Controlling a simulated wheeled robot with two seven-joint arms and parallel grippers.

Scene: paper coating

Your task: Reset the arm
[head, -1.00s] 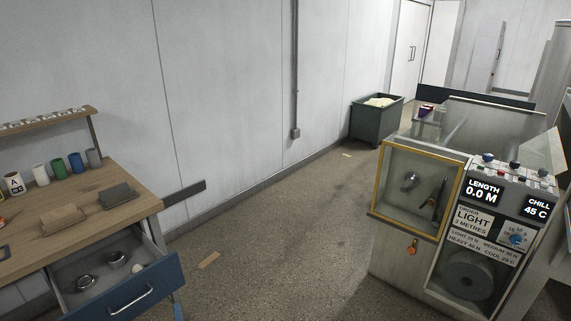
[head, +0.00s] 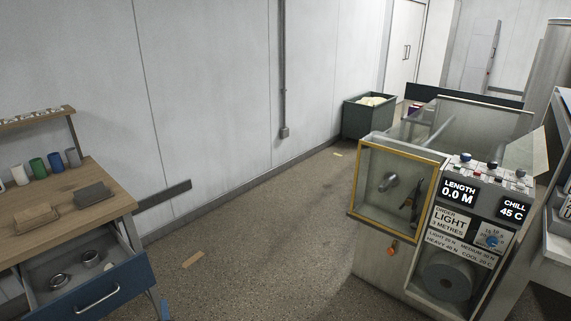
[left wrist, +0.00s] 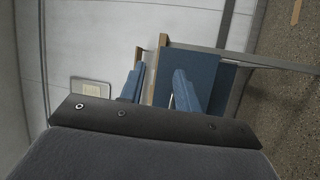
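My left gripper (left wrist: 158,92) shows in the left wrist view as two blue fingers spread apart with nothing held between them. The blue side of the workbench shows behind the fingers in that view. In the head view only a small blue piece shows at the bottom edge near the bench; I cannot tell whether it is part of my gripper. My right gripper is in neither view.
A wooden workbench (head: 62,206) with an open blue drawer (head: 85,298) stands at left. The coating machine (head: 380,258) with a yellow-framed window stands at right, reading LENGTH 0.0 M. A green bin (head: 366,122) stands by the wall. The floor (head: 265,240) between is mostly clear.

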